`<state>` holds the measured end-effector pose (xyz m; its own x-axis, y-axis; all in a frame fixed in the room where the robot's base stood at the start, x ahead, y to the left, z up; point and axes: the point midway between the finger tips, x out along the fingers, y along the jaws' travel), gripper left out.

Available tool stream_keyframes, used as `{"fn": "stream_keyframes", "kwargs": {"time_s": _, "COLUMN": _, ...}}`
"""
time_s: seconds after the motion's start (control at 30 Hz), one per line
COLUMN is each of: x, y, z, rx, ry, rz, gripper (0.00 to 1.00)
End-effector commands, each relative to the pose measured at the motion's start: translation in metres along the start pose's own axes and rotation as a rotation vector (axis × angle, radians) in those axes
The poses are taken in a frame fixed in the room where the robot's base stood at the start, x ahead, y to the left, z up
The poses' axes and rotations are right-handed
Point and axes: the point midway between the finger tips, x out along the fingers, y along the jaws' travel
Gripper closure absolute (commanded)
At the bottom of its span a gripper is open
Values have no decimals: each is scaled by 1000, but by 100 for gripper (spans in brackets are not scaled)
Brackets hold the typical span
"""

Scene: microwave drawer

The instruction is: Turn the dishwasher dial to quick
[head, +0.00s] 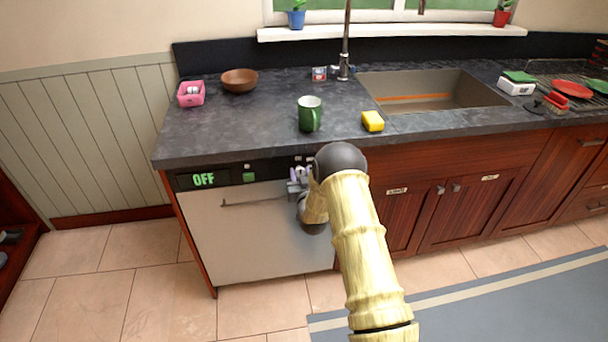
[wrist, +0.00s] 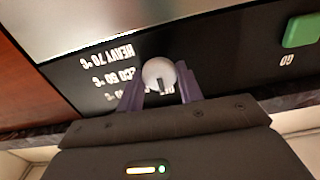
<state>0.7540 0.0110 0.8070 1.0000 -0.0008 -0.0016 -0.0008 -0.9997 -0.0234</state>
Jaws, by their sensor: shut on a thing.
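The dishwasher (head: 250,232) has a pale door and a black control panel under the counter's left part. Its display (head: 204,180) reads OFF in green. In the wrist view, the round pale dial (wrist: 158,73) sits on the black panel, with a dark mark on its lower part. Labels beside it (wrist: 108,62) appear upside down; HEAVY and ECO can be made out, a lower one is partly hidden. My gripper (wrist: 160,88) is shut on the dial, one purple-grey finger at each side. In the head view my gripper (head: 297,184) is at the panel's right end, and my arm hides the dial.
A green GO button (wrist: 302,30) is on the panel, apart from my gripper. The countertop (head: 220,130) overhangs just above. The floor in front is clear.

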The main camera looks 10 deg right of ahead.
Motion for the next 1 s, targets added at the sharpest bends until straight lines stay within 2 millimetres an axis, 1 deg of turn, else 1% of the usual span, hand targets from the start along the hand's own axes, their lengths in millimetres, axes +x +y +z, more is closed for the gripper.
{"fn": "stream_keyframes", "kwargs": {"time_s": 0.03, "x": 1, "y": 5, "z": -1, "rx": 10, "ry": 4, "rz": 11, "gripper": 87}}
{"fn": "stream_keyframes", "kwargs": {"time_s": 0.27, "x": 2, "y": 3, "z": 0, "rx": 114, "ry": 8, "rz": 9, "gripper": 87}}
{"fn": "stream_keyframes", "kwargs": {"time_s": 0.67, "x": 2, "y": -2, "z": 1, "rx": 433, "ry": 9, "rz": -1, "gripper": 87}}
{"fn": "stream_keyframes", "kwargs": {"time_s": 0.8, "x": 2, "y": 0, "z": 1, "rx": 548, "ry": 8, "rz": 0, "gripper": 87}}
{"fn": "stream_keyframes", "kwargs": {"time_s": 1.0, "x": 1, "y": 4, "z": 0, "rx": 675, "ry": 8, "rz": 4, "gripper": 87}}
